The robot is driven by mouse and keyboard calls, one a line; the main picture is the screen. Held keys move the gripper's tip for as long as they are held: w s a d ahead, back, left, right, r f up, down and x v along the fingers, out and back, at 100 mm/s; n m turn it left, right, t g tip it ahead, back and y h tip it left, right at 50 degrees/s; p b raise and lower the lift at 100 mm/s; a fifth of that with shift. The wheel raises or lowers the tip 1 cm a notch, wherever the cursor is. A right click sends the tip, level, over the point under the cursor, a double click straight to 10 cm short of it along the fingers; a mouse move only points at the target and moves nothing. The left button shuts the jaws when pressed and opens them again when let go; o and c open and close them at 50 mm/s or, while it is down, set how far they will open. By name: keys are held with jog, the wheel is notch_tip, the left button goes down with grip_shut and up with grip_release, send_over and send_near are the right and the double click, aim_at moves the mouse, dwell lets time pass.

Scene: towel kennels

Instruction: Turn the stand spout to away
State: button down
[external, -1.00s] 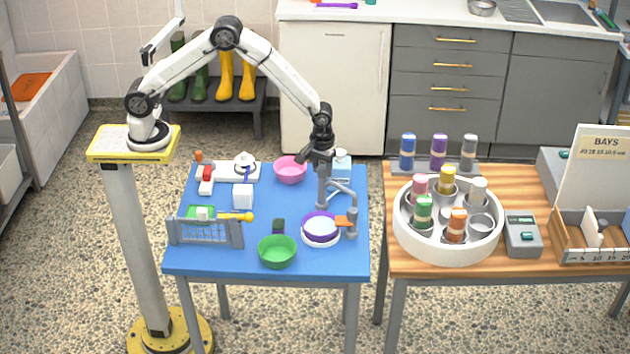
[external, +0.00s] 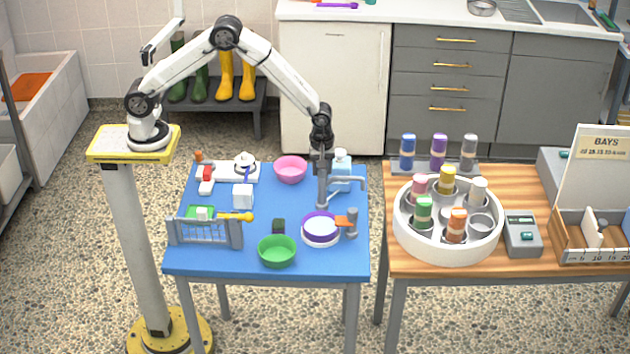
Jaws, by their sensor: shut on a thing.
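The grey stand spout stands at the right side of the blue table, with an upright post (external: 322,193) and a side arm (external: 346,180) that now reaches to the picture's right, in front of a pale blue bottle (external: 341,165). My gripper (external: 323,172) points straight down at the top of the post and is shut on the spout there. The gripper hides the top of the post, so the exact grip is hard to see.
A purple-rimmed bowl (external: 320,229) and an orange-handled grey valve (external: 351,223) stand in front of the post. A pink bowl (external: 291,170) lies to its left, a green bowl (external: 277,251) nearer the front. The wooden table (external: 385,240) is at right.

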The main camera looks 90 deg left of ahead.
dwell(0.3)
jog(key=shift+c, duration=1.2)
grip_release()
jog(key=shift+r, duration=0.1)
jog(key=shift+s+r, duration=0.1)
jog(key=shift+r, duration=3.7)
